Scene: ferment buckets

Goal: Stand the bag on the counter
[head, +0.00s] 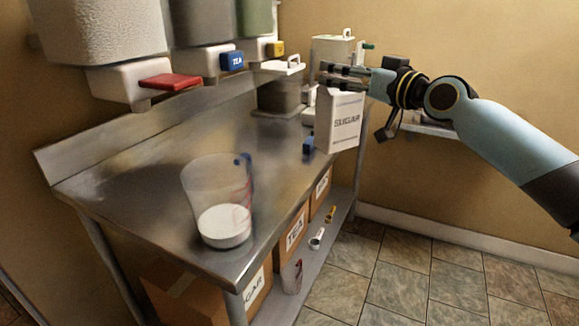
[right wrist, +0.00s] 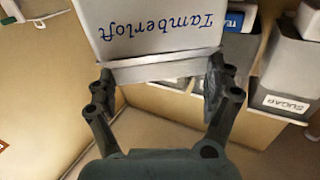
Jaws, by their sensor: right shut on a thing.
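The bag is a white, box-like packet (head: 340,122) with dark SUGAR lettering, at the far right end of the steel counter (head: 130,190) in the head view. My right gripper (head: 325,76) is shut on its top. The bag hangs nearly upright below the fingers, over or beside the counter's right edge; I cannot tell whether it touches the counter. In the right wrist view the bag (right wrist: 150,28) sits between both fingers (right wrist: 160,88), with blue Tamberloft lettering upside down. My left gripper is not in view.
A clear jug (head: 218,200) with white contents stands at the counter's near end. A small blue object (head: 308,146) lies near the bag. Wall dispensers with red (head: 170,81) and blue (head: 231,61) levers hang above. Boxes (head: 292,235) sit on the lower shelf. The counter's middle is clear.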

